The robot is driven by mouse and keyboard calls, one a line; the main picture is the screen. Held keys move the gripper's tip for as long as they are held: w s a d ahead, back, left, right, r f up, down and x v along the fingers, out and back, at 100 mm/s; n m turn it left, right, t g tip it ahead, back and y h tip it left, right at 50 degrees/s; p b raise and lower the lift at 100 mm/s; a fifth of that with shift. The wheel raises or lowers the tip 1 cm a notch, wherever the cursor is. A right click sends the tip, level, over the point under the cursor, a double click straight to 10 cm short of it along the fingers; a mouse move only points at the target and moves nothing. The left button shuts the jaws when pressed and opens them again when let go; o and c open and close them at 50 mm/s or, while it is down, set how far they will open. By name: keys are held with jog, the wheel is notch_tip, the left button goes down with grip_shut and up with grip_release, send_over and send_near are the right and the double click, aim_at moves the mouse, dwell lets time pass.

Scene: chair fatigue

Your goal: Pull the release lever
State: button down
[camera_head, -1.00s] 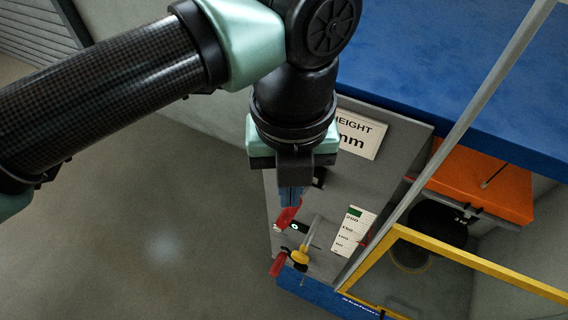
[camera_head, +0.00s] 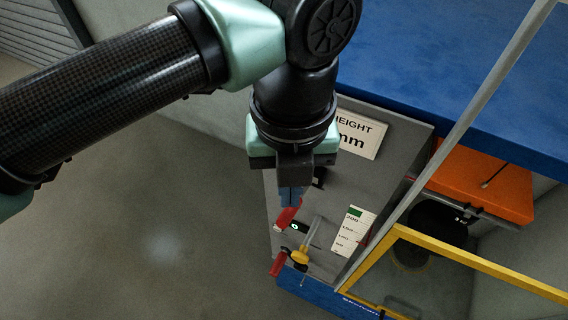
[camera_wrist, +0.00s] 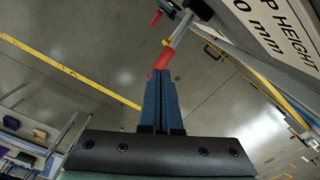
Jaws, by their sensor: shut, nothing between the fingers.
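A red lever handle (camera_head: 286,217) sticks out from the grey control panel, just below my gripper in the head view. A second red handle (camera_head: 278,264) is lower on the panel, beside a yellow fitting (camera_head: 300,256). I cannot tell for sure which is the release lever. My gripper (camera_head: 290,204) is shut and empty, its blue fingertips at the upper end of the first red handle. In the wrist view the shut fingers (camera_wrist: 161,76) point at the red handle (camera_wrist: 165,57), touching or very close; I cannot tell which. The second handle (camera_wrist: 157,18) shows beyond.
The grey panel (camera_head: 400,135) carries a height label (camera_head: 360,133) and a scale (camera_head: 352,232). To its right are a yellow frame (camera_head: 480,262), a grey post and an orange block (camera_head: 480,180). Open floor (camera_head: 160,230) lies to the left.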

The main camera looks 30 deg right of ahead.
aim_at(289, 216)
jog(key=shift+f+b, duration=3.45)
jog(key=shift+b, duration=0.25)
jog(key=shift+s+a+r+p, duration=0.25)
jog(key=shift+r+p, duration=0.5)
jog(key=shift+r, duration=0.85)
jog(key=shift+s+a+r+p, duration=0.15)
jog(key=shift+a+r+p, duration=0.15)
jog(key=shift+r+p, duration=0.9)
jog(key=shift+s+a+r+p, duration=0.25)
jog(key=shift+r+p, duration=0.1)
jog(key=shift+r, duration=1.6)
